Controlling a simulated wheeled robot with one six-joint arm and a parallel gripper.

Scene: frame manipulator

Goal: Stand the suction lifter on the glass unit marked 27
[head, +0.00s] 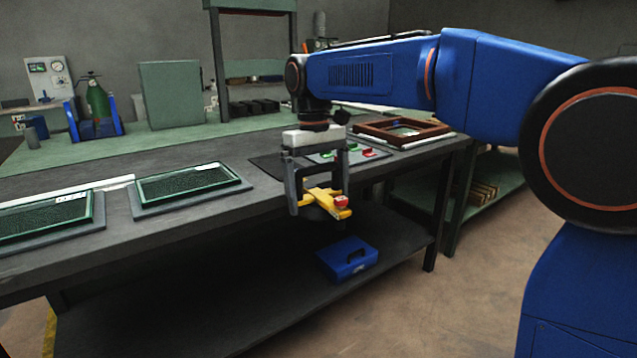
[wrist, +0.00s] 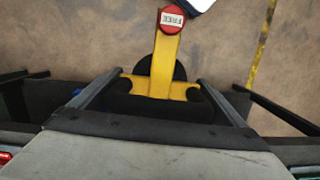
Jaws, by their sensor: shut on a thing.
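My gripper (head: 319,204) is shut on the yellow suction lifter (head: 322,196) and holds it in the air at the table's front edge. The lifter has a yellow bar, a dark round pad under it and a red cap with a white label; in the wrist view the bar (wrist: 165,65) points away between the fingers. Two green-framed glass units lie on the table to the left: one nearer the middle (head: 190,183) and one at the far left (head: 45,218), cut off by the picture edge. Each has a small white label, too small to read.
The dark table (head: 150,235) has bare room in front of the units. A blue box (head: 346,258) stands on the lower shelf.

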